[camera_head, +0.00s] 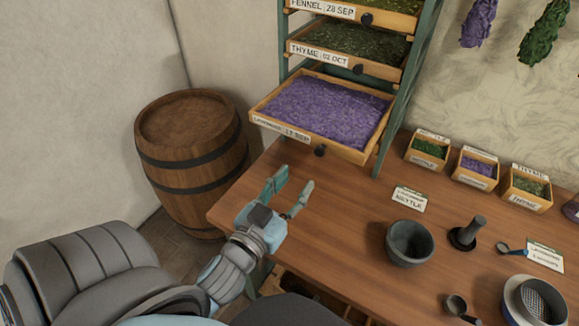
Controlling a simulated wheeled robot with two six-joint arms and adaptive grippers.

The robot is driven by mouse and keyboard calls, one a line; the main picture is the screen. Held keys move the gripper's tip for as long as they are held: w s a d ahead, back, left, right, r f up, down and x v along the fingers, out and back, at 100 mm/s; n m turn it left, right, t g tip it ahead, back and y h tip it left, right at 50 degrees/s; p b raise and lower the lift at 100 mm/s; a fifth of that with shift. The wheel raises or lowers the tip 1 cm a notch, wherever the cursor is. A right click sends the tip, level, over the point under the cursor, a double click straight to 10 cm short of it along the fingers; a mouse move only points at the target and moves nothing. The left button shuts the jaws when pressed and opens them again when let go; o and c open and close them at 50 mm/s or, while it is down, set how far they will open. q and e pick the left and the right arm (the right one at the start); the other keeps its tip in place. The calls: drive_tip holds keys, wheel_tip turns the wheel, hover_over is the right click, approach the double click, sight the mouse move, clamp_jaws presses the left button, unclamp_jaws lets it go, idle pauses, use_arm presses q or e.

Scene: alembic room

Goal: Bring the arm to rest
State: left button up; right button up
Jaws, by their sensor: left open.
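My left gripper (291,196) is open and empty. Its arm comes in from the lower left, and its fingers hang over the left part of the wooden table (341,235). The fingertips point up the picture toward the pulled-out lavender tray (326,108), a little short of its front and knob. Nothing is between the fingers. My right gripper is not in view.
A barrel (191,150) is left of the table. A mortar (409,243), pestle (467,236), nettle card (408,199), scoops and small herb boxes (478,168) stand on the right.

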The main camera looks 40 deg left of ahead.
use_arm(q)
drive_tip(key=shift+s+d, duration=0.1)
drive_tip(key=shift+s, duration=0.65)
drive_tip(key=shift+f, duration=0.1)
